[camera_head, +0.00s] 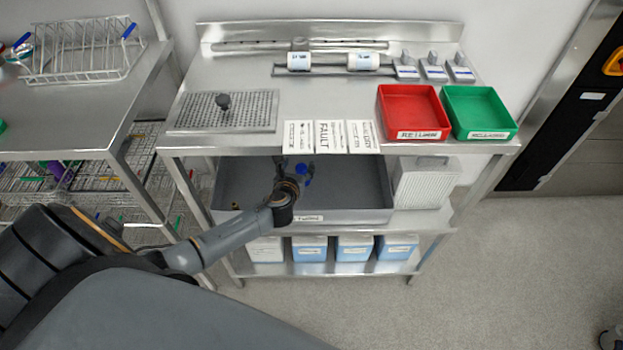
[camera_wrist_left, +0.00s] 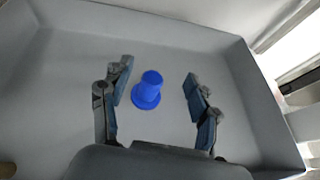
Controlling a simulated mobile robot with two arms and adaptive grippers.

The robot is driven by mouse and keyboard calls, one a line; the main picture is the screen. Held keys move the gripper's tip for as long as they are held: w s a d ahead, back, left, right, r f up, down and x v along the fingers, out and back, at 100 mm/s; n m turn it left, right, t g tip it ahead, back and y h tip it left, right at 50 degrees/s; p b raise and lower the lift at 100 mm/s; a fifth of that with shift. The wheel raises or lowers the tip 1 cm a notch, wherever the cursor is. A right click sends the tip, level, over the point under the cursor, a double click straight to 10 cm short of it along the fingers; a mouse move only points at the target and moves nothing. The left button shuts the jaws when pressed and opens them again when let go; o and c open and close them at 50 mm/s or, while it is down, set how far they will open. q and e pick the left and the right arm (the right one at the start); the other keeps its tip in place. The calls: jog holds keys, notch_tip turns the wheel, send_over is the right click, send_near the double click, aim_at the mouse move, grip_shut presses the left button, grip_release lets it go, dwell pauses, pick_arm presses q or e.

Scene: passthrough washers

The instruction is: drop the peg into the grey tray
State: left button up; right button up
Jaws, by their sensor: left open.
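The blue peg (camera_head: 304,172) is at the grey tray (camera_head: 350,192), which sits on the middle shelf under the worktop. In the left wrist view the blue peg (camera_wrist_left: 149,90) shows between my spread fingers, apart from both, with the tray floor (camera_wrist_left: 60,90) behind it. I cannot tell whether the peg touches the floor. My left gripper (camera_head: 297,168) is open and reaches in over the tray; its two fingers also show in the left wrist view (camera_wrist_left: 159,72). The worktop hides the tray's back part.
The worktop's front edge (camera_head: 240,150) overhangs the tray. Above it stand a red bin (camera_head: 410,108), a green bin (camera_head: 478,108), a perforated plate (camera_head: 250,108) and several label cards (camera_head: 330,136). A white ribbed container (camera_head: 425,183) stands right of the tray.

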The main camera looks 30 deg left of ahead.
pick_arm(q)
jog(key=v, duration=1)
jog(key=shift+s+r, duration=0.1)
jog(key=shift+s, duration=0.1)
